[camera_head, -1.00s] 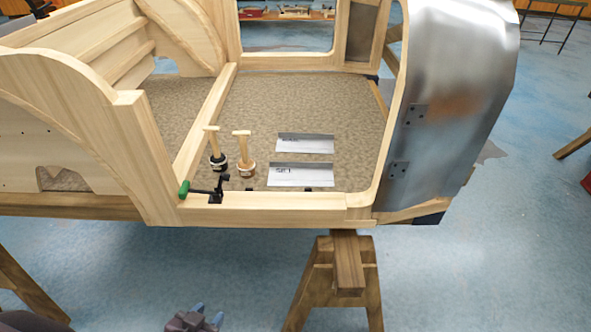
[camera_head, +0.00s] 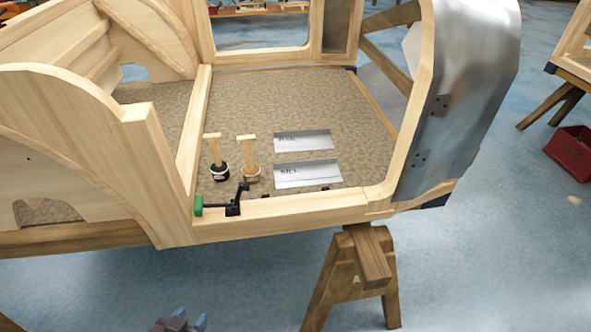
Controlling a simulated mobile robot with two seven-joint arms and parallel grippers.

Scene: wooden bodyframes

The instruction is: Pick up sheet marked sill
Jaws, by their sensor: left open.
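Two pale sheets with dark lettering lie flat on the carpeted floor inside the wooden bodyframe. The nearer sheet (camera_head: 307,174) has a short word that looks like "SILL". The farther sheet (camera_head: 303,141) has a word too blurred to read. My left gripper (camera_head: 190,319) shows only partly at the bottom edge, with bluish fingertips. It is open and empty, low in front of the bodyframe and well apart from both sheets. My right gripper is not in view.
A green-handled clamp (camera_head: 222,204) sits on the front wooden rail (camera_head: 290,212). A trestle (camera_head: 365,265) supports the frame. A metal panel (camera_head: 460,105) rises at right. A red crate (camera_head: 570,150) stands on the floor.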

